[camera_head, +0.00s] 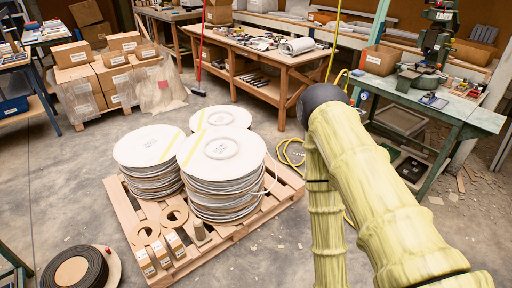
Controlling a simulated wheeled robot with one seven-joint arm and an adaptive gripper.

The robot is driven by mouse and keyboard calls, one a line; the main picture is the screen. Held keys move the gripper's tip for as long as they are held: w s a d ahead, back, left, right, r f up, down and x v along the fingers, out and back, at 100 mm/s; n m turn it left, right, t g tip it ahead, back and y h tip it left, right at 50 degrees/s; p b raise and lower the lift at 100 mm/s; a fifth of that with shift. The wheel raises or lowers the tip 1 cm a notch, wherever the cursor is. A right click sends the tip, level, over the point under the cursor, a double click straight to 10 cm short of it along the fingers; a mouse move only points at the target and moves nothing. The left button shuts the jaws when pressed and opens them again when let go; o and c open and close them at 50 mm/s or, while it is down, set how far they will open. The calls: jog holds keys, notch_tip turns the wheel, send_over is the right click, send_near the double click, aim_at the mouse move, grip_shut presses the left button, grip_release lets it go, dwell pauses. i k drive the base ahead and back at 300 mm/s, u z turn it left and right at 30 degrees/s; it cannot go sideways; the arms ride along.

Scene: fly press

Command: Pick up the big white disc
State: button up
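Several stacks of big white discs stand on a wooden pallet in the middle of the head view. The top white disc of the front right stack (207,152) is large and round, with a ring mark at its centre and a yellow strip. A second stack (148,147) stands to its left, and a third (220,117) stands behind. I cannot tell which disc is meant. My arm, in a yellow-green cover, rises at the right of the view, apart from the stacks. My gripper is not in view.
The pallet (271,203) also bears small boxes (175,244) and tan rings (174,217) at its front. A black coil (74,270) lies at bottom left. A yellow hose (290,153) lies behind my arm. A workbench (268,55) and a green table (440,106) stand behind.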

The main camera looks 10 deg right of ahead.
aim_at(218, 154)
jog(key=z, duration=1)
jog(key=k, duration=1.25)
jog(key=z, duration=0.9)
jog(key=i, duration=2.4)
jog(key=u, duration=0.95)
jog(key=i, duration=1.1)
jog(key=u, duration=1.8)
jog(key=i, duration=0.75)
jog(key=u, duration=0.7)
